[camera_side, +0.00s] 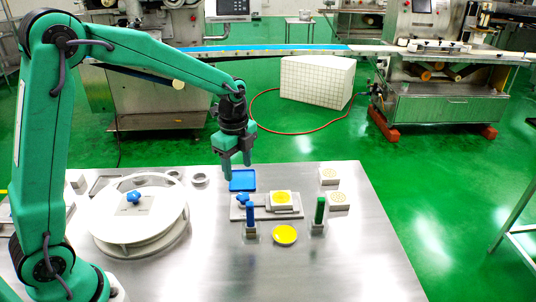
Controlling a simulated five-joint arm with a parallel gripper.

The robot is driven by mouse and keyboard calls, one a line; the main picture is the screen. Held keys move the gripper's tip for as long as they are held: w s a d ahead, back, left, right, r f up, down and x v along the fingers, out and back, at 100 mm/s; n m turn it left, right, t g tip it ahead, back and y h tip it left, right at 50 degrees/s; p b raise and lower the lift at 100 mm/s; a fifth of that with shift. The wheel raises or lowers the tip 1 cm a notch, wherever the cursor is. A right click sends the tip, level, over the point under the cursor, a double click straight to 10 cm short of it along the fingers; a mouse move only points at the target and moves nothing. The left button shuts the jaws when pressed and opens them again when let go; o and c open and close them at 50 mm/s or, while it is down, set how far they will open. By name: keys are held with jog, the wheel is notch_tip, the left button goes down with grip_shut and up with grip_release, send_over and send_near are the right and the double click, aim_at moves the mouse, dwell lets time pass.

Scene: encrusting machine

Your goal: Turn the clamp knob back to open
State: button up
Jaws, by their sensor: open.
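A small blue knob (242,199) sits at the left end of a grey clamp fixture (268,213) on the steel table. A pale block with a yellow round top (281,198) sits on the right part of the fixture. A second blue star-shaped knob (133,197) is on a white round turntable (110,225) to the left. My gripper (237,169) points down, open and empty, above and behind the fixture knob and apart from it. The knob's lower part is partly hidden by a blue upright piece, so its turn angle is hard to tell.
A blue tray (242,174) lies below my gripper. A blue upright (251,214) and a green upright (319,210) stand in front of and beside the fixture, with a yellow dish (284,235) between them. Pale blocks (329,175) sit right. The table's front right is clear.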

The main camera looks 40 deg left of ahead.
aim_at(243, 195)
jog(key=shift+w+f+m, duration=0.3)
jog(key=shift+f, duration=0.2)
jog(key=shift+w+f+m, duration=0.25)
jog(key=shift+f+m, duration=0.05)
jog(key=shift+f, duration=0.15)
jog(key=shift+f, duration=0.1)
jog(key=shift+f, duration=3.8)
jog(key=shift+c, duration=0.4)
jog(key=c, duration=0.9)
